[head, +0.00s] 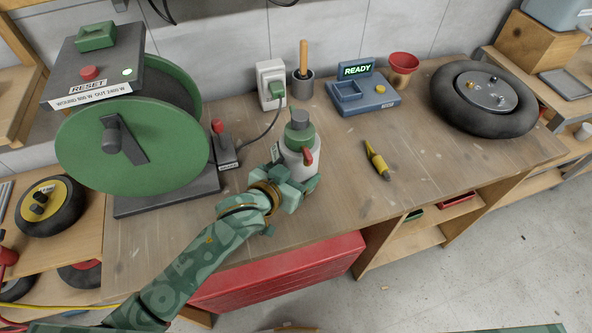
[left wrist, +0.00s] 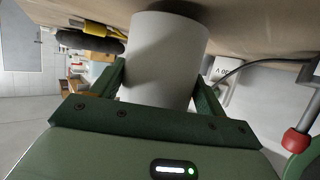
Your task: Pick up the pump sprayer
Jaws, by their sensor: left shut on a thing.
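The pump sprayer (head: 299,146) has a white body, a green collar, a grey top and a red part at its side. It is at the middle of the workbench (head: 330,190) in the head view, and looks upright. My left gripper (head: 290,180) comes from the front left and is shut around the white body. In the left wrist view the white body (left wrist: 165,60) sits between the two green fingers (left wrist: 160,85). I cannot tell whether its base touches the bench. My right gripper is not in view.
A socket box (head: 271,82), a blue READY device (head: 362,95), a red funnel (head: 403,68) and a wheel (head: 487,98) line the back. A yellow nozzle (head: 376,160) lies right of the sprayer.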

